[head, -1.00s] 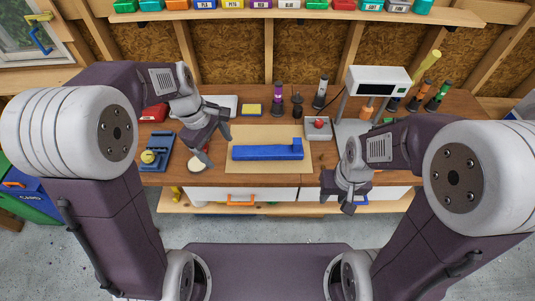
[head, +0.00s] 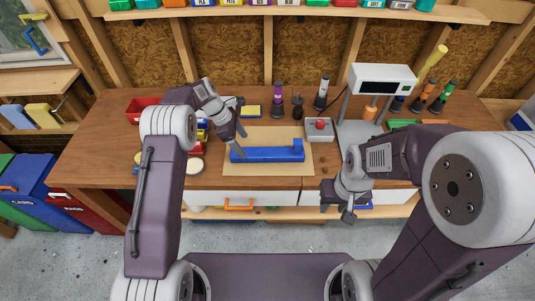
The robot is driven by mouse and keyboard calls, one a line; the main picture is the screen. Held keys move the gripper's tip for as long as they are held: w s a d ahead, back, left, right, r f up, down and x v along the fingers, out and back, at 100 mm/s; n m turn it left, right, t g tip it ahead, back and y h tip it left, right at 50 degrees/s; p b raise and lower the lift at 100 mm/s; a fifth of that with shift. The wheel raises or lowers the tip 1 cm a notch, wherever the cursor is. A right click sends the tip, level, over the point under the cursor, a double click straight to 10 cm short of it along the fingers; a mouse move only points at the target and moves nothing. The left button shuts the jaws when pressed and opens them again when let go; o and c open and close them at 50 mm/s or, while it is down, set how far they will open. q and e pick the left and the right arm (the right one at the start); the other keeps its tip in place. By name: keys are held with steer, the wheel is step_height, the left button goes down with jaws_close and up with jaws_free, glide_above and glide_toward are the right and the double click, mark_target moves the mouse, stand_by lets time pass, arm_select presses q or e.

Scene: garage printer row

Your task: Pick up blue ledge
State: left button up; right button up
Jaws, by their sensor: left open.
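The blue ledge (head: 270,154) lies flat on a tan mat (head: 268,170) on the wooden workbench. It is a long blue bar with a raised block at its right end. My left gripper (head: 241,144) is open at the ledge's left end, with its fingers close to that end; I cannot tell whether they touch it. My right gripper (head: 337,212) hangs in front of the bench edge, to the right of the ledge and apart from it. Whether its jaws are open is unclear.
A grey box with a red button (head: 319,128) stands right of the mat. A white-topped machine (head: 382,79) is behind it. Dark upright tools (head: 321,93) stand at the back. A red bin (head: 141,108) is at the left. The bench's left part (head: 95,150) is clear.

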mark_target(248, 152)
arm_select(q)
steer(key=p+x, duration=0.1)
steer(key=x, duration=0.3)
steer(key=shift+s+f+p, duration=0.15)
steer(key=shift+f+p, duration=0.1)
steer(key=shift+p, duration=0.1)
steer(key=shift+d+f, duration=0.2)
steer(key=shift+f, duration=0.15)
jaws_close()
steer(key=shift+r, duration=0.1)
step_height(248, 152, up, 2)
steer(key=shift+b, duration=0.4)
steer(key=shift+r, duration=0.9)
steer(key=s+d+r+b, duration=0.1)
steer(key=s+d+r, duration=0.1)
steer(key=d, duration=0.3)
steer(key=s+d+r+b, duration=0.1)
steer(key=s+d+r, duration=0.1)
steer(key=d+r, duration=0.3)
steer(key=shift+s+d, duration=0.25)
steer(key=shift+d, duration=0.05)
